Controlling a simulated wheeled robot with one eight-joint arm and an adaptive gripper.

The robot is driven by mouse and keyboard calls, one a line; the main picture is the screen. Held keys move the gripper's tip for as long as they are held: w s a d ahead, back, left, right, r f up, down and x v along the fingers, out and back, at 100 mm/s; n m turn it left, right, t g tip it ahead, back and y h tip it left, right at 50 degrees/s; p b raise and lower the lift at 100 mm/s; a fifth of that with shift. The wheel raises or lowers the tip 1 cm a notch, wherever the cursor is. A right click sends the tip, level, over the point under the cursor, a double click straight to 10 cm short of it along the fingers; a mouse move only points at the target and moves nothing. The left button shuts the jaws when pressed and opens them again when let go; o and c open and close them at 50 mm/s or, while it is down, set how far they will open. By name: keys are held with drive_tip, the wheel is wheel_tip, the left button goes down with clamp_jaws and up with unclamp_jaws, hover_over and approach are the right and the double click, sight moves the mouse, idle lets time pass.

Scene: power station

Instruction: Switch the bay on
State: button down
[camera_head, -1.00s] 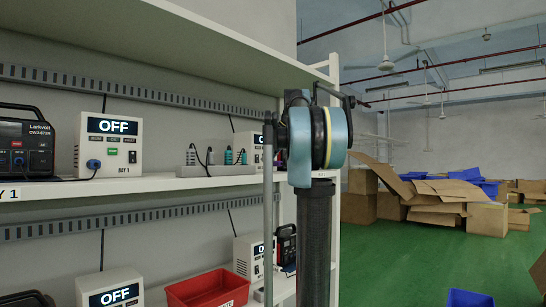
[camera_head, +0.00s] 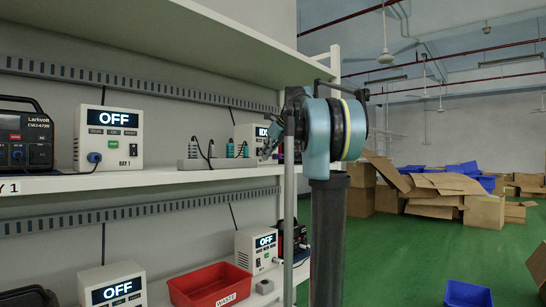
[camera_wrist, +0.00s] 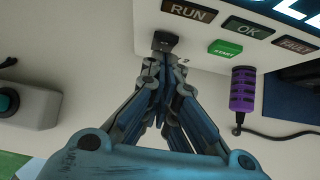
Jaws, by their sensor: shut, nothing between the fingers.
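In the wrist view, my gripper (camera_wrist: 163,65) is shut and empty. Its tips are just below a small black switch-like part (camera_wrist: 165,41) on a white control box (camera_wrist: 208,55); I cannot tell whether they touch it. The box has RUN, OK and FAULT labels, a green START button (camera_wrist: 225,48) and a purple plug (camera_wrist: 243,90) with a cable. Part of a lit display shows at the top right corner. In the head view, this box (camera_head: 240,132) seems to be the one behind my arm; its display starts with "ID", the rest hidden.
The BAY 1 box (camera_head: 108,150) reads OFF, beside a black power unit (camera_head: 28,135). A grey socket strip (camera_head: 215,162) with plugs stands mid-shelf. On the lower shelf are two boxes reading OFF and a red WASTE bin (camera_head: 208,287). Cardboard boxes (camera_head: 425,190) lie on the green floor.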

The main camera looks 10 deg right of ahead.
drive_tip(key=shift+a, duration=0.2)
drive_tip(key=shift+r, duration=0.85)
drive_tip(key=s+d, duration=0.1)
drive_tip(key=s+d+r, duration=0.1)
drive_tip(key=s+d, duration=0.1)
drive_tip(key=shift+s, duration=0.3)
drive_tip(key=v, duration=0.9)
drive_tip(key=shift+w+a+r, duration=0.15)
drive_tip(key=shift+w+r, duration=0.1)
drive_tip(key=shift+r, duration=0.05)
